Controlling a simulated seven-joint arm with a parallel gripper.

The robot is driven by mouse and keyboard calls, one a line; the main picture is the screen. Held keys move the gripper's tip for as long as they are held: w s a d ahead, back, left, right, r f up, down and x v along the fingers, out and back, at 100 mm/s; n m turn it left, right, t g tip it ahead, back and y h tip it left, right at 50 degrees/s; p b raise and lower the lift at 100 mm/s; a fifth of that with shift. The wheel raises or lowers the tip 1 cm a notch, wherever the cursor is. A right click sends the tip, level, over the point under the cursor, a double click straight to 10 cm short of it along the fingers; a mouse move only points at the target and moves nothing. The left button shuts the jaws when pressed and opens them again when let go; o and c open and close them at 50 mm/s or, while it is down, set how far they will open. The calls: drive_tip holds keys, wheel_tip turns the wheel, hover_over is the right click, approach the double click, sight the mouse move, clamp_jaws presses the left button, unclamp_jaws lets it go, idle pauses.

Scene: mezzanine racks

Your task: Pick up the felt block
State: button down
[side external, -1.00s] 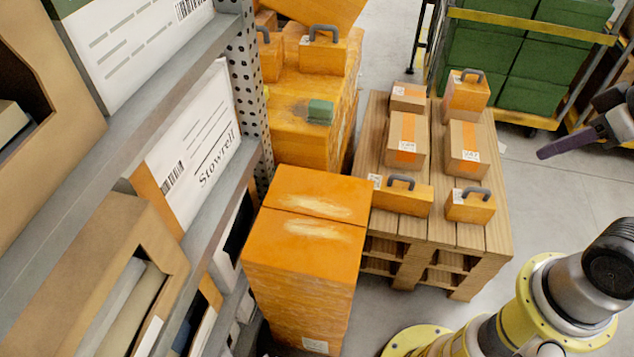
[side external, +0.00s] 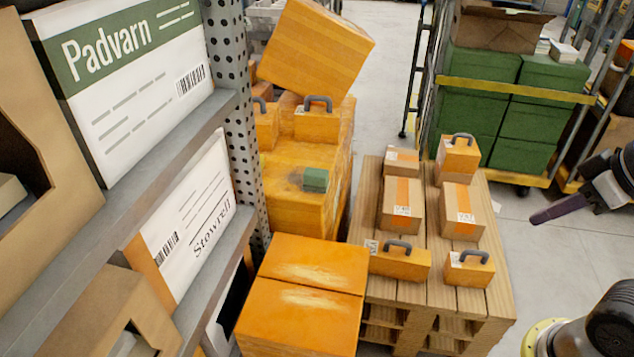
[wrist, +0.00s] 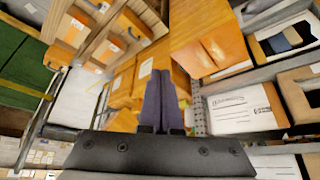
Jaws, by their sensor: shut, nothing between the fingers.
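The felt block is a small green block (side external: 315,180) lying on top of an orange crate stack in the middle of the side external view, with a dark grey patch beside it. I cannot make it out in the wrist view. My gripper (side external: 536,219) is at the right edge of the side external view, well to the right of the block, with the pallet between them. In the wrist view its two dark fingers (wrist: 158,76) lie together, shut and empty.
A wooden pallet stack (side external: 412,290) carries several small orange and brown boxes. A nearer orange crate (side external: 300,325) stands left of it. Shelving with a perforated post (side external: 232,100) fills the left. A tilted orange box (side external: 318,48) rests behind the block. A cart of green boxes (side external: 480,105) stands behind.

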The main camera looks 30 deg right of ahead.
drive_tip(key=shift+c, duration=0.7)
unclamp_jaws()
